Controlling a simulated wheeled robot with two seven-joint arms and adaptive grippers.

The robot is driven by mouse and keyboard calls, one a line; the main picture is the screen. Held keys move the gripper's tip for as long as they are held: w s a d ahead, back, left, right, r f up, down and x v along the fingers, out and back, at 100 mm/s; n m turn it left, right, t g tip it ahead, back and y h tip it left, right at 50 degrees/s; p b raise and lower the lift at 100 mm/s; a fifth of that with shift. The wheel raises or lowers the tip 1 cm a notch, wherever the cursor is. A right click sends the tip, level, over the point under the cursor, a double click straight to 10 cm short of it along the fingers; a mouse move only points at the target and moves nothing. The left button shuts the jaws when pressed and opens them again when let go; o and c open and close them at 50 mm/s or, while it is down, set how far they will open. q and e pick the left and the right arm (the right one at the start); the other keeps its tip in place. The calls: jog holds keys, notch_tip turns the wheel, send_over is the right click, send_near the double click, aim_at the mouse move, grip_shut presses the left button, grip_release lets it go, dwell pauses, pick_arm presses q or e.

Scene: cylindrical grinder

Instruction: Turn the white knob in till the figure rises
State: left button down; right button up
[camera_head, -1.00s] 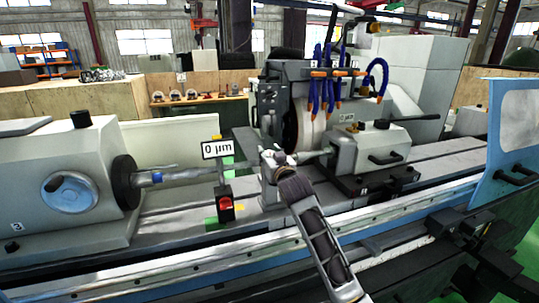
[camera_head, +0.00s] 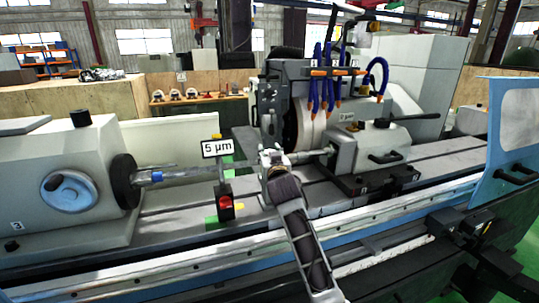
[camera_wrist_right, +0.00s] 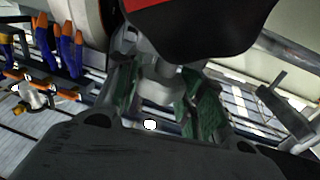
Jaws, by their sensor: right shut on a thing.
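A small sign (camera_head: 217,148) in the head view reads 5 µm. It stands above a small dark box with a red top (camera_head: 225,202), in front of the workpiece shaft (camera_head: 190,172). My right gripper (camera_head: 274,160) reaches the middle of the machine, just right of the sign. In the right wrist view, its green-padded fingers (camera_wrist_right: 164,98) are shut on a pale, rounded knob (camera_wrist_right: 160,90) between them. In the head view the gripper and wrist hide the knob. My left gripper is in neither current view.
A blue guard (camera_head: 508,140) stands at the far right.

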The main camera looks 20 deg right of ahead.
jog(key=o, duration=1)
jog(key=shift+o, duration=0.2)
jog(key=shift+s, duration=0.2)
jog(key=shift+s+a, duration=0.15)
jog(key=shift+s, duration=0.65)
jog(key=s+a, duration=0.1)
jog(key=s, duration=0.9)
